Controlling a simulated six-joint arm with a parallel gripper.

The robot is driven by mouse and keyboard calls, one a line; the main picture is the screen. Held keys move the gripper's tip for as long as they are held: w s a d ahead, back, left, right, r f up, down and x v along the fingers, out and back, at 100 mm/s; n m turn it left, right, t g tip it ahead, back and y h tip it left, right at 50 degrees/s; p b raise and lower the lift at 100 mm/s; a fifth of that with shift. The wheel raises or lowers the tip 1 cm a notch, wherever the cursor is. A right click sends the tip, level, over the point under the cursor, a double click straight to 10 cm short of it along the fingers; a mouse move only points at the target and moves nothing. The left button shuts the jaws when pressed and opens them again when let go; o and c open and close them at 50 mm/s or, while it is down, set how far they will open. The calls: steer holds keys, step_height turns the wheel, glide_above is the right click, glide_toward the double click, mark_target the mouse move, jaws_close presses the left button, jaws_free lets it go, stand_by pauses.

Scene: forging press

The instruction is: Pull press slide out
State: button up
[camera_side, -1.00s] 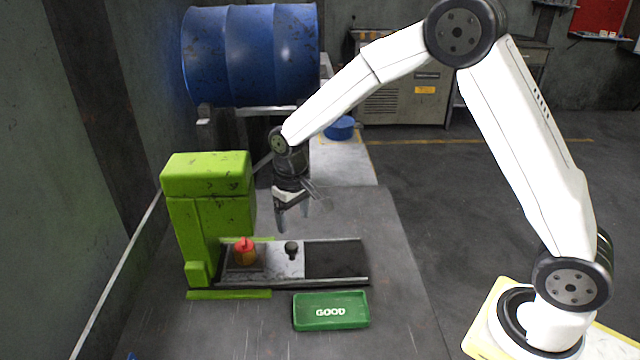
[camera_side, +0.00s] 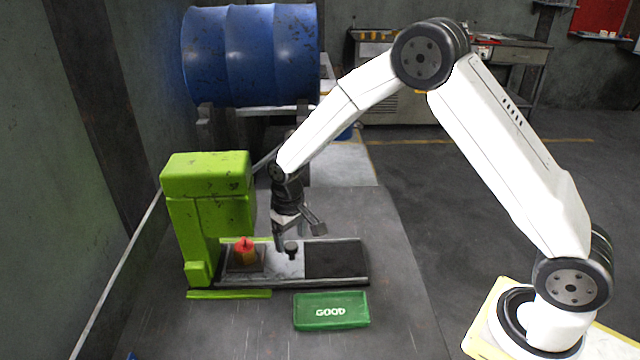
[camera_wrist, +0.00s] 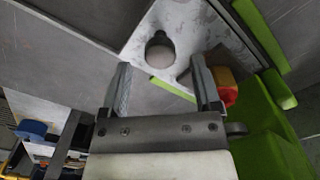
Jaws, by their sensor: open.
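The press slide (camera_side: 288,262) is a light metal plate on dark rails in front of the green press (camera_side: 208,215). A small dark knob (camera_side: 291,248) stands on the slide. It shows as a round knob in the wrist view (camera_wrist: 160,52). A red and orange part (camera_side: 245,253) sits on the slide's left end, near the press; it also shows in the wrist view (camera_wrist: 227,86). My gripper (camera_side: 293,245) is low over the slide, close to the knob. In the wrist view its two fingers are apart, with the knob beyond the tips, between them. Contact cannot be told.
A green tray marked GOOD (camera_side: 332,322) lies on the grey table in front of the rails. The dark right part of the rail bed (camera_side: 336,260) is empty. A blue barrel (camera_side: 250,55) lies behind. The table right of the rails is clear.

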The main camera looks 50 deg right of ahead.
steer(key=shift+f, duration=1.05)
steer(key=shift+c, duration=0.2)
jaws_close()
stand_by(0.6)
